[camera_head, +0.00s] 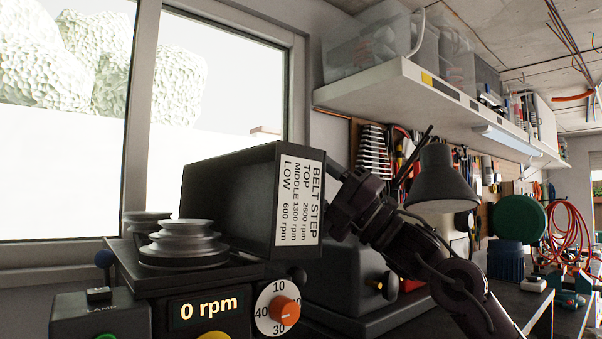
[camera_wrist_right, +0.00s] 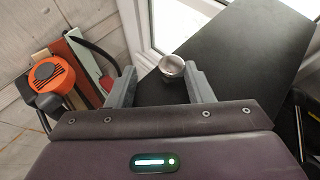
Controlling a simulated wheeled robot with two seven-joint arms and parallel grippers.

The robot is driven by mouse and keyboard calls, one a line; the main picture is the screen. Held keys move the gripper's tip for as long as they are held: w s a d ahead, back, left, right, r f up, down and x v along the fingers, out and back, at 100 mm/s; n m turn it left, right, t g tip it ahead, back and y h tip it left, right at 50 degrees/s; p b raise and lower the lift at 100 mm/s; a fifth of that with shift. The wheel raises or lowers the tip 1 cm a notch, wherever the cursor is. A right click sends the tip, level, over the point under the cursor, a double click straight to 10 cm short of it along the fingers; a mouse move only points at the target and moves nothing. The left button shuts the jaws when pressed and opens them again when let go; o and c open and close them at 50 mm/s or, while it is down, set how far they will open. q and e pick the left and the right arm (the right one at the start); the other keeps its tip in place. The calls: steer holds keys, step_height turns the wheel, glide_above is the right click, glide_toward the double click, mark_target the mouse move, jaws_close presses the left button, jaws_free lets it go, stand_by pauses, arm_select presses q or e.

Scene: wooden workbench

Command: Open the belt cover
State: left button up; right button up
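The belt cover (camera_head: 230,195) is a black box with a white "BELT STEP" label on its end. In the head view it sits raised and tilted, with stepped grey pulleys (camera_head: 183,241) exposed at its left. My right arm comes in from the right, and its gripper (camera_head: 338,172) is close by the cover's right end, its fingertips partly hidden there. In the right wrist view the gripper (camera_wrist_right: 160,72) has its fingers apart. A small round metal piece (camera_wrist_right: 172,66) shows between and beyond them, beside a flat black surface (camera_wrist_right: 240,50); contact cannot be told. My left gripper is not in view.
Below the cover are a "0 rpm" display (camera_head: 208,308) and an orange speed dial (camera_head: 285,310). A grey lamp head (camera_head: 443,180) hangs behind my right arm. A window (camera_head: 215,90) is behind the machine, and a loaded shelf (camera_head: 430,95) is above right.

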steer(key=b+v, duration=0.1)
steer(key=v, duration=0.5)
steer(key=shift+d+r, duration=0.1)
steer(key=shift+r, duration=0.05)
